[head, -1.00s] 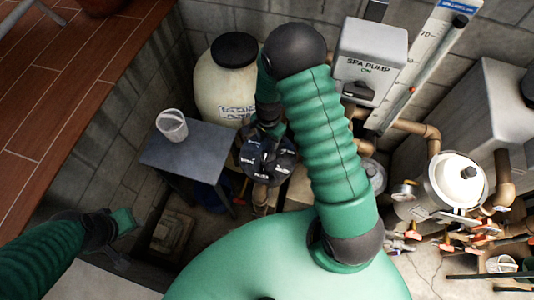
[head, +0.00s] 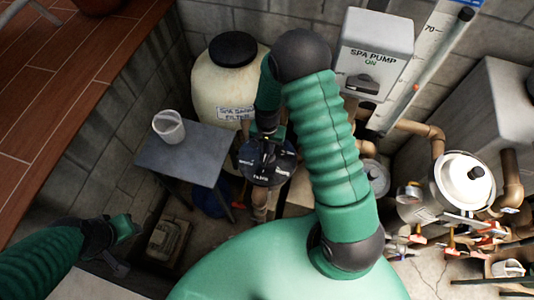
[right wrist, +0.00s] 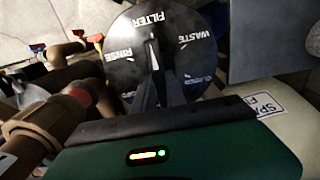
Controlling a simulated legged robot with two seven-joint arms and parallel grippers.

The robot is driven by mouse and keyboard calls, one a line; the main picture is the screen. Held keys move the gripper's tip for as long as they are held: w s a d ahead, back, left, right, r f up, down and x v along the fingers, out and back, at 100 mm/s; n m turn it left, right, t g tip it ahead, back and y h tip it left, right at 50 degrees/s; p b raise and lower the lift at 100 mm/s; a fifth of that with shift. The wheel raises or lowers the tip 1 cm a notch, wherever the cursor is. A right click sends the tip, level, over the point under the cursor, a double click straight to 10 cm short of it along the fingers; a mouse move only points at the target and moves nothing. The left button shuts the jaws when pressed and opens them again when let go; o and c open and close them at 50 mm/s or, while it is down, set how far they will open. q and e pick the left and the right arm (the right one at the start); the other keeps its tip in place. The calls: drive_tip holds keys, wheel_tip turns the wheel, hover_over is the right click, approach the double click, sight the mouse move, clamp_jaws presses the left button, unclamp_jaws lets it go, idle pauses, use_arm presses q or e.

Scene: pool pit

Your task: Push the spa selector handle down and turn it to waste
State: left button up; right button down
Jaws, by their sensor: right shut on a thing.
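The spa selector is a round dark disc (head: 282,168) with white lettering, on brown pipe beside the grey table in the head view. In the right wrist view the disc (right wrist: 190,68) shows the words FILTER, WASTE and RINSE. My right gripper (right wrist: 155,90) is shut on the dark selector handle (right wrist: 152,52), which is partly hidden between its fingers. The handle's visible end lies nearest FILTER, and WASTE is to its right. My right gripper also shows in the head view (head: 267,148), over the disc. My left gripper (head: 127,232) hangs empty at the lower left; its jaw opening is unclear.
A cream spa sand filter tank (head: 222,85) stands behind the selector. A grey table (head: 190,160) with a white cup (head: 169,127) is to the left. A spa pump box (head: 372,55) is on the back wall. Pipes, valves and a white-lidded canister (head: 462,180) fill the right.

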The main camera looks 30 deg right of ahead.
drive_tip(key=shift+f+b, duration=0.35)
drive_tip(key=shift+f, duration=0.1)
idle(0.6)
drive_tip(key=m, duration=0.1)
drive_tip(key=m+p, duration=0.1)
drive_tip(key=m, duration=0.2)
drive_tip(key=shift+r+m, duration=0.25)
drive_tip(key=shift+m, duration=0.05)
drive_tip(key=m+p, duration=0.1)
drive_tip(key=m, duration=0.4)
drive_tip(key=shift+p, duration=0.35)
drive_tip(key=shift+f+m, duration=0.15)
drive_tip(key=shift+m, duration=1.05)
drive_tip(key=shift+f, duration=0.1)
drive_tip(key=c, duration=1.2)
unclamp_jaws()
drive_tip(key=shift+w, duration=0.15)
drive_tip(key=shift+c, duration=0.2)
